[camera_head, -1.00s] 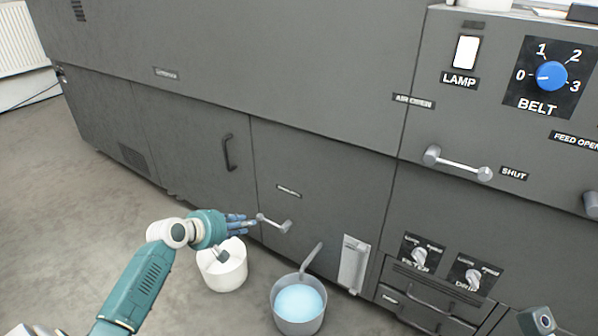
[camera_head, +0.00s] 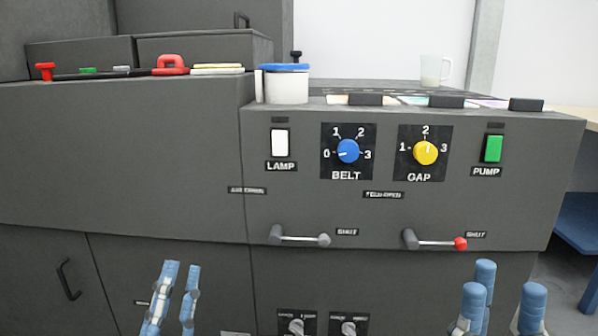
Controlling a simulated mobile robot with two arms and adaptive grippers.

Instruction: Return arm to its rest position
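My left gripper (camera_head: 180,278) is at the lower left of the head view, in front of the dark grey machine (camera_head: 150,150). Its blue fingers point up and stand apart with nothing between them. My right gripper (camera_head: 500,292) is at the lower right, in front of the machine's right end. Its blue fingers point up, spread and empty. Both grippers appear clear of the machine, and the rest of both arms is below the picture.
The panel has a blue BELT knob (camera_head: 348,151) at 0, a yellow GAP knob (camera_head: 425,152) and a green PUMP switch (camera_head: 493,149). Two levers, one grey-ended (camera_head: 300,238) and one red-ended (camera_head: 437,243), lie level by SHUT labels. A white pot (camera_head: 286,87) stands on top.

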